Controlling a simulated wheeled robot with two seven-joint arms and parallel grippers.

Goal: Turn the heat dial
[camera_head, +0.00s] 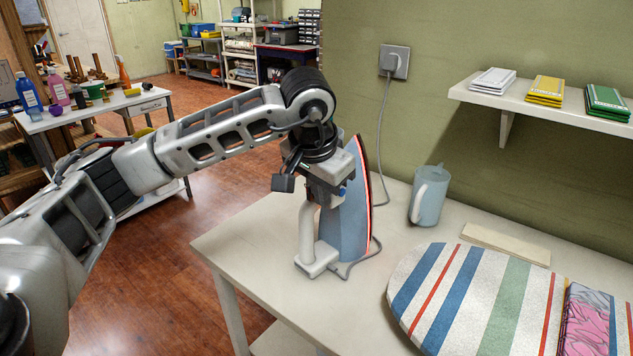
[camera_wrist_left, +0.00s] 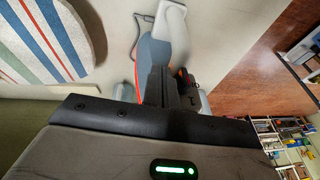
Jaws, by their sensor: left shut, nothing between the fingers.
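A blue and grey iron (camera_head: 355,225) with a red edge stands on its heel on the white table, its grey handle (camera_head: 306,232) toward the left. My left gripper (camera_head: 328,196) is at the upper part of the iron, between camera and iron, pointing down. Its fingers are shut with nothing between them. In the left wrist view, the iron (camera_wrist_left: 153,48) lies just beyond the dark fingers (camera_wrist_left: 165,92). I cannot tell whether the fingers touch it. The heat dial cannot be made out clearly; the gripper covers part of the iron. My right gripper is in neither view.
The white table (camera_head: 255,262) also holds a translucent jug (camera_head: 429,196), a wooden strip (camera_head: 505,243) and a striped ironing board (camera_head: 478,300) with folded cloth (camera_head: 586,325). A cord (camera_head: 385,125) runs from the wall socket (camera_head: 394,61). A shelf (camera_head: 555,112) hangs at right.

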